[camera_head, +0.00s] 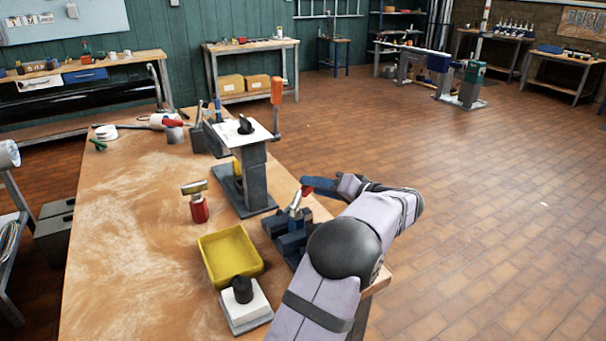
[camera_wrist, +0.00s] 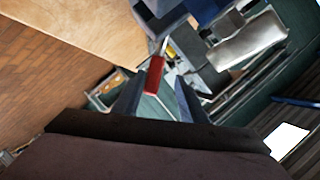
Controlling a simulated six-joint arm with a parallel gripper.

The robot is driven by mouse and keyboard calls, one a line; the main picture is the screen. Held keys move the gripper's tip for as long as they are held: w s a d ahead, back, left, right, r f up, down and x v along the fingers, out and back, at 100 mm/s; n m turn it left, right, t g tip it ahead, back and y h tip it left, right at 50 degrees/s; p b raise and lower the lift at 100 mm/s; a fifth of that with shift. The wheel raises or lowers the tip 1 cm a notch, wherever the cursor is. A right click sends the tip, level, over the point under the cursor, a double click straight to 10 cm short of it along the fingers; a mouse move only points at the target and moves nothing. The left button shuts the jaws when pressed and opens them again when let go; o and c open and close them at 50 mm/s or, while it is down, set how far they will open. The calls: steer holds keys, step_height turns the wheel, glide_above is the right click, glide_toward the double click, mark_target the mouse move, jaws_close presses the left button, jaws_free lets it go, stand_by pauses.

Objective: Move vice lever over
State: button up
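The vice (camera_head: 290,240) is a dark blue-grey block at the right edge of the bench. Its lever is a metal rod rising to a red grip (camera_head: 307,191); the red grip also shows in the wrist view (camera_wrist: 155,77). My gripper (camera_head: 312,184) is at the lever's upper end, reaching in from the right. In the wrist view my gripper (camera_wrist: 161,77) has its two dark fingers apart, with the red grip in the gap, nearer the left finger. A clear gap shows to the right finger. Whether the left finger touches the grip, I cannot tell.
A grey post with a white plate (camera_head: 232,136) and an orange-handled part (camera_head: 277,92) stands behind the vice. A yellow tray (camera_head: 213,275), a white block with a black knob (camera_head: 262,305) and a red-bodied tool (camera_head: 199,210) are left of it.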

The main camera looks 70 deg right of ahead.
steer(key=p+x, duration=0.6)
steer(key=p, duration=0.3)
steer(key=shift+w+f+m, duration=0.15)
steer(key=shift+w+m, duration=0.15)
stand_by(0.4)
steer(key=shift+d+f, duration=0.1)
steer(key=shift+d, duration=0.1)
jaws_close()
